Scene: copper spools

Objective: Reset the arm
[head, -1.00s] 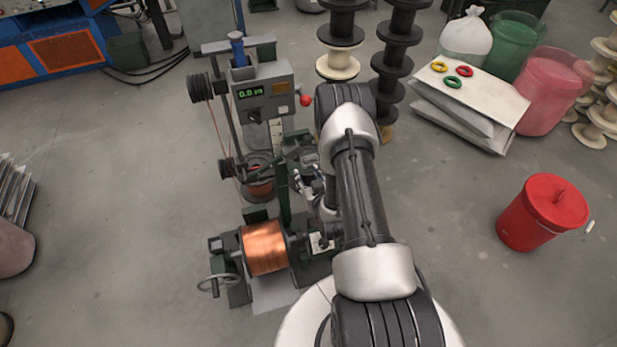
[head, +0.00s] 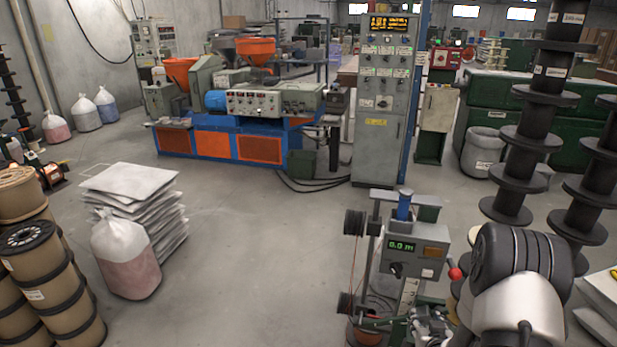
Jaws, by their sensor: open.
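My arm comes in at the lower right, in front of the winding machine (head: 433,245). My gripper (head: 432,326) shows only in part at the bottom edge, beside the machine's lower guide parts. It is open, and I see nothing held in it. The machine has a green display reading 0.0 m, a red knob and a dark pulley on its left. Its lower part is cut off by the frame.
Tall stacks of black spools (head: 527,140) stand close to the right of my arm. Wrapped spools (head: 45,285), a bag (head: 125,260) and stacked sheets (head: 135,200) stand left. A grey control cabinet (head: 385,105) and a blue-orange machine (head: 250,145) stand behind. The middle-left floor is clear.

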